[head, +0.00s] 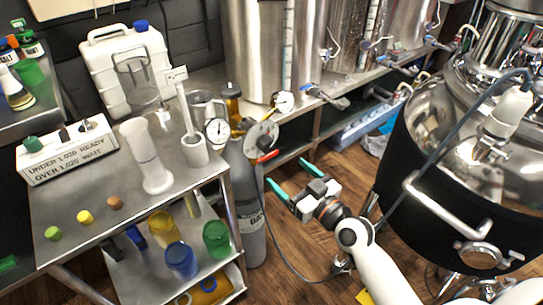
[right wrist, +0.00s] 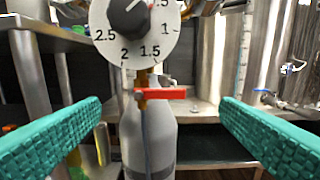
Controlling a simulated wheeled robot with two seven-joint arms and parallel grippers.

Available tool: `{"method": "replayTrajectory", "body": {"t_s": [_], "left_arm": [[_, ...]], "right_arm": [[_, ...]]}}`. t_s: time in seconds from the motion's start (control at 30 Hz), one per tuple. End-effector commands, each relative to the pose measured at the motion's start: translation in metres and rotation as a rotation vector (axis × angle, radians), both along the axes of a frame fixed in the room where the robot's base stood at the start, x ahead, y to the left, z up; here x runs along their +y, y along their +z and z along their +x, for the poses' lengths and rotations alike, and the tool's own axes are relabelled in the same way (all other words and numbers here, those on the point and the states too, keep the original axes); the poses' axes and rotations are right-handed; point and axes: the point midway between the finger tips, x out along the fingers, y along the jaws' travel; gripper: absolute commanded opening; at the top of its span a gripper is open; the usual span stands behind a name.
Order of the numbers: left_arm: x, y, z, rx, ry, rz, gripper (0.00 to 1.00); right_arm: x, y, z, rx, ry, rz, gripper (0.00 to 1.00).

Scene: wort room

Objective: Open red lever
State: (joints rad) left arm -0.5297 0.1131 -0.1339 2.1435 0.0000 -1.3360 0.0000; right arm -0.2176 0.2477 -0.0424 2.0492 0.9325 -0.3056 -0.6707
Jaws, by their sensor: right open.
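The red lever (head: 267,156) sits on the gas cylinder's valve fitting, below a round dial (head: 261,135). In the right wrist view the red lever (right wrist: 164,93) lies roughly horizontal, pointing right from a brass stem, with the numbered dial (right wrist: 133,25) above it. My right gripper (head: 291,179) is open, its teal fingers apart and empty, to the right of and below the lever in the head view. In the right wrist view the fingers stand on either side of the lever, apart from it. My left gripper is not in view.
The grey gas cylinder (head: 246,200) stands beside a steel cart (head: 95,200) holding jars and a white cylinder. A large kettle (head: 450,150) is at the right. A thin hose runs down beside the cylinder.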

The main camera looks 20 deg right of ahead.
Motion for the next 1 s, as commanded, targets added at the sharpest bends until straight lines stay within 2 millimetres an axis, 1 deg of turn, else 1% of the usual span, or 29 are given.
{"method": "replayTrajectory", "body": {"t_s": [0.03,0.2,0.3,0.4,0.53,0.8,0.87,1.0], "left_arm": [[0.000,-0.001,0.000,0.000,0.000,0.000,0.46],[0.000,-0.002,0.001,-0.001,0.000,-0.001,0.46],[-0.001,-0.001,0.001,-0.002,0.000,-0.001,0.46],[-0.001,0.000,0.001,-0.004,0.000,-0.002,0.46],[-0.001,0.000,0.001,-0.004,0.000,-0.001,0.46],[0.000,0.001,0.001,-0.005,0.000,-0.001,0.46],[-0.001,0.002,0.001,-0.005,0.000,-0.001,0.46],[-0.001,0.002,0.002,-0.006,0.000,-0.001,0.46]], "right_arm": [[0.004,0.002,0.011,-0.002,-0.001,0.005,0.85],[0.016,0.001,0.042,-0.002,0.000,0.004,0.85],[0.021,0.001,0.056,-0.002,0.000,0.003,0.85],[0.024,0.000,0.066,0.000,0.000,0.002,0.85],[0.027,0.000,0.072,-0.001,0.001,0.001,0.85],[0.027,0.000,0.073,0.000,0.000,0.000,0.85],[0.027,0.000,0.073,0.000,0.000,0.000,0.77],[0.027,0.000,0.073,0.000,0.000,0.000,0.54]]}}
